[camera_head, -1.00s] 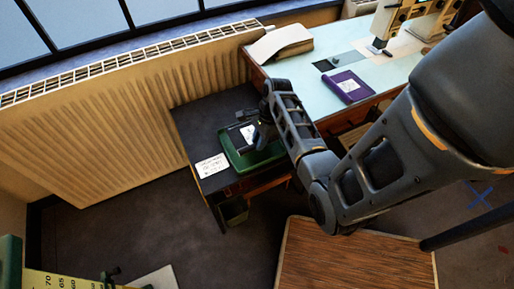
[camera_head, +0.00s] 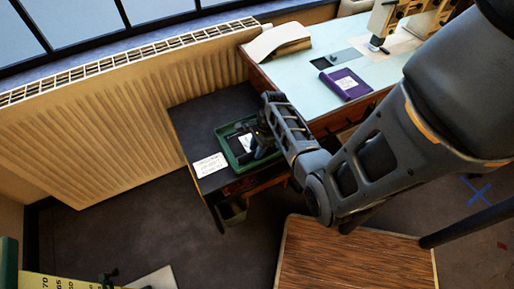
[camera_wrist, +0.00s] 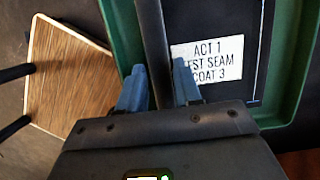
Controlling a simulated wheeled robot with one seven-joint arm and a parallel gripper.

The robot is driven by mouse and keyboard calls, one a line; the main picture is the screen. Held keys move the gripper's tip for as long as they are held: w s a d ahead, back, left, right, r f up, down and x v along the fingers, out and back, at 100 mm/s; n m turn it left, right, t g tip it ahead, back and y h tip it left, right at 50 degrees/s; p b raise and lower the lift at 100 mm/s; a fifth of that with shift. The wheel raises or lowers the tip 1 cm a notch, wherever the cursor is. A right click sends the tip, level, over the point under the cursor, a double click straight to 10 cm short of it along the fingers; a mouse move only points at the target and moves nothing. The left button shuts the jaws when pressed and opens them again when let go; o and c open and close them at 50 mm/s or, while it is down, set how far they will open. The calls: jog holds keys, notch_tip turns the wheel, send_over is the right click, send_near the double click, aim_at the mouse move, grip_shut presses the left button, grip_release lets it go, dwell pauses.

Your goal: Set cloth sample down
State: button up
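The cloth sample (camera_wrist: 228,93) is black, with a white label reading "ACT 1", "TEST SEAM" and "COAT 3". It lies within the green tray (camera_wrist: 117,22), and its label also shows in the head view. The green tray (camera_head: 224,130) sits on the low dark table. My gripper (camera_wrist: 159,64) is over the tray's left part in the wrist view, its two blue fingers either side of a dark raised strip (camera_wrist: 151,28). The strip seems part of the sample. Whether the fingers press it or stand slightly clear is unclear. In the head view my wrist hides part of the tray.
A white card (camera_head: 210,165) lies on the dark table (camera_head: 205,112) at the tray's left. A purple box (camera_head: 345,84) and a machine (camera_head: 390,18) stand on the pale desk behind. A radiator (camera_head: 100,120) lines the wall. A wooden-topped surface (camera_head: 350,255) is in front.

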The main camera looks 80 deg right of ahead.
jog(key=shift+o, duration=1.2)
jog(key=shift+r, duration=0.1)
jog(key=p+v, duration=0.1)
jog(key=v, duration=1.1)
jog(key=s+a+n+t+h, duration=0.1)
jog(key=a+n+t+h, duration=0.35)
jog(key=a+n, duration=1.25)
jog(key=s+a+r+n+t, duration=0.2)
jog(key=a+r, duration=0.3)
jog(key=r, duration=0.3)
jog(key=s+a+r+n+t+y, duration=0.1)
jog(key=s+a+r+n+t, duration=0.2)
jog(key=r, duration=0.6)
jog(key=s+a+r+n+t+y, duration=0.1)
jog(key=s+a+r+n+t, duration=0.2)
jog(key=a+r+n, duration=0.3)
notch_tip(320, 180, up, 2)
jog(key=a, duration=0.2)
jog(key=shift+s+a+r, duration=0.15)
jog(key=shift+s+a, duration=0.05)
jog(key=shift+a, duration=0.1)
